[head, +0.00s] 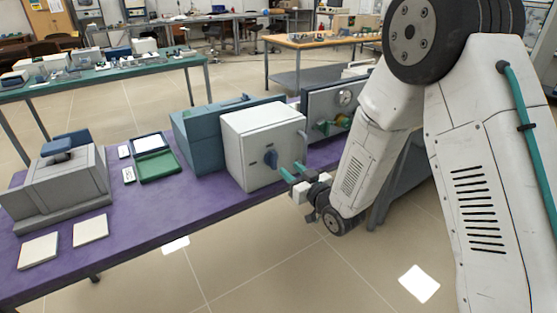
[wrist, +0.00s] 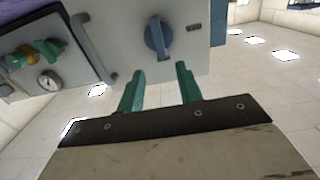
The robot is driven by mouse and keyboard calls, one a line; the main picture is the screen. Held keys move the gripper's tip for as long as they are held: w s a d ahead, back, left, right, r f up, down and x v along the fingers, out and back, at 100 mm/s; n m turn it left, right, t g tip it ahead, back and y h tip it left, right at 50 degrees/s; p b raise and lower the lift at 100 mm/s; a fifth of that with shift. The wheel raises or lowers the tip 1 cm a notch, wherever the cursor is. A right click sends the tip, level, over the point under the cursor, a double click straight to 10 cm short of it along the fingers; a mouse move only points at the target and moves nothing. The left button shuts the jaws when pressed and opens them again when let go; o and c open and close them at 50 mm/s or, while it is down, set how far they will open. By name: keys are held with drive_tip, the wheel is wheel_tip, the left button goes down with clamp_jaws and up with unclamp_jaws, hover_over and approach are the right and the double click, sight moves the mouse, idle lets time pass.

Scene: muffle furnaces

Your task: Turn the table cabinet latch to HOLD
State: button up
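The table cabinet (head: 263,145) is a pale grey-white box on the purple table. Its latch is a round blue knob (head: 271,159) on the front face; it also shows in the wrist view (wrist: 157,38), with its grip bar close to upright in that picture. A small dark label (wrist: 194,27) is beside the knob, too small to read. My gripper (head: 289,172) has teal fingers, is in front of the cabinet face and points at it. In the wrist view the fingers (wrist: 159,84) are spread apart with nothing between them, and the knob lies beyond their tips.
A panel with a gauge and green and yellow fittings (head: 330,112) stands right of the cabinet. A blue-teal box (head: 200,138) is behind it. A green tray (head: 158,166) and a grey machine (head: 58,185) are further left. Open floor lies in front of the table.

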sight(275, 157)
drive_tip(key=x, duration=0.7)
drive_tip(key=shift+w+a, duration=0.25)
drive_tip(key=shift+w, duration=0.05)
drive_tip(key=shift+c, duration=0.2)
clamp_jaws()
